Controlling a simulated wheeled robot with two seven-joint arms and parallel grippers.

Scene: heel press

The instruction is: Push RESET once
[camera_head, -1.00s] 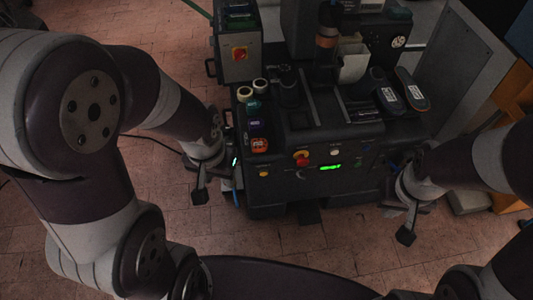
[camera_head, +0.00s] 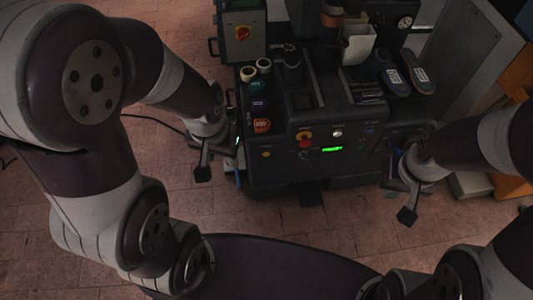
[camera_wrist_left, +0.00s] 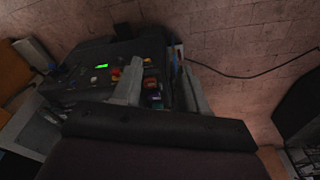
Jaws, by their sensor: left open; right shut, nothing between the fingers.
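The dark heel press (camera_head: 320,172) stands ahead with a front control panel. The panel carries a red knob on yellow (camera_head: 305,138), a white button (camera_head: 337,133), a blue button (camera_head: 369,129), an amber button (camera_head: 266,154) and a lit green display (camera_head: 332,149). The labels are too small to read, so I cannot tell which button is RESET. My left gripper (camera_head: 218,160) is open and empty beside the press's left front corner. In the left wrist view its fingers (camera_wrist_left: 163,90) frame part of the press. My right gripper (camera_head: 402,189) is shut and empty at the front right.
A box with a red switch (camera_head: 242,33) stands behind left. A cable (camera_head: 150,120) runs over the tiled floor. Floor in front is clear.

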